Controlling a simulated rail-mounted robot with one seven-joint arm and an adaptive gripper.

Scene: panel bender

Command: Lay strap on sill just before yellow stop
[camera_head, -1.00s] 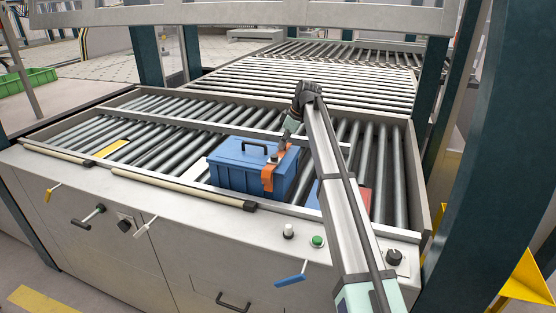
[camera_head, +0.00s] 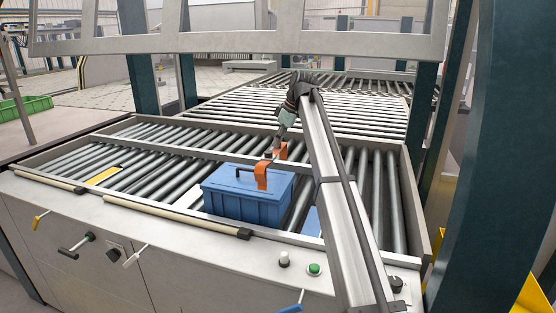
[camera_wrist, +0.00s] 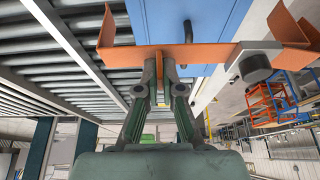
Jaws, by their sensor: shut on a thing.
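The orange strap (camera_head: 262,178) has bent ends and is in my gripper (camera_head: 273,152), above the blue box (camera_head: 245,198). In the wrist view the strap (camera_wrist: 215,53) lies crosswise between the closed fingertips (camera_wrist: 166,58), longer on the right side. In the head view, one bent end hangs in front of the box's dark handle; I cannot tell whether it touches. The pale front sill (camera_head: 180,225) runs along the roller table. A flat yellow piece (camera_head: 103,175) lies at the left of the rollers; I cannot tell whether it is the stop.
A beige bar (camera_head: 170,216) with a dark end cap (camera_head: 244,233) lies along the sill in front of the box. White (camera_head: 284,258) and green (camera_head: 314,269) buttons and a black knob (camera_head: 396,283) stand at the right. A yellow-tipped lever (camera_head: 40,219) is at the far left front.

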